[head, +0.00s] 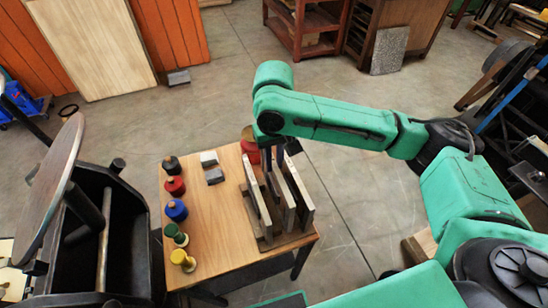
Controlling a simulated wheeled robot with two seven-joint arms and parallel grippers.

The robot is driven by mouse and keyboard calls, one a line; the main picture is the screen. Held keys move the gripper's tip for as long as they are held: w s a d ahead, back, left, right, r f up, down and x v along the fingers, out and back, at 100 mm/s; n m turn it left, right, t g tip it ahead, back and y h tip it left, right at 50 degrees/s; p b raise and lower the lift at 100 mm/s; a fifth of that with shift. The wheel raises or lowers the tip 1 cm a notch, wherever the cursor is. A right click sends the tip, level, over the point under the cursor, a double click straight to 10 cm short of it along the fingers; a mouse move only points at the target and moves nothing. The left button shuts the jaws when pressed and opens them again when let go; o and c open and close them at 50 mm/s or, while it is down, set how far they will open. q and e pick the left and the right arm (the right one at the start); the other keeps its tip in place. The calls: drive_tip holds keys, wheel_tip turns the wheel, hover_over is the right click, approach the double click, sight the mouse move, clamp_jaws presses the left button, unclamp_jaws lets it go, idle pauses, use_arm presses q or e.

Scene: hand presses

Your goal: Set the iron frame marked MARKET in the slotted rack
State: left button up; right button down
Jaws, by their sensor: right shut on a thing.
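The slotted rack (287,242) stands at the right end of the small wooden table, with several flat pale-edged panels upright in it. My right gripper (279,154) points down above the rack's far end and is shut on a thin dark piece (272,182), which looks like the iron frame. This piece stands upright among the panels. Its lower edge is hidden, so I cannot tell how deep it sits. No MARKET marking is readable. My left gripper is not in view.
Stamps with black, red, blue, green and yellow parts line the table's left side, the blue one (176,210) in the middle. A red object (250,148) is partly hidden behind my gripper. A black press (105,235) stands left.

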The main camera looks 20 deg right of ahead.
drive_tip(key=shift+f, duration=0.1)
idle(0.3)
drive_tip(key=shift+f+b, duration=0.3)
drive_tip(key=shift+f, duration=0.8)
drive_tip(key=shift+f, duration=1.05)
drive_tip(key=shift+f, duration=0.4)
drive_tip(key=shift+f+p, duration=0.15)
drive_tip(key=shift+p, duration=0.2)
idle(0.4)
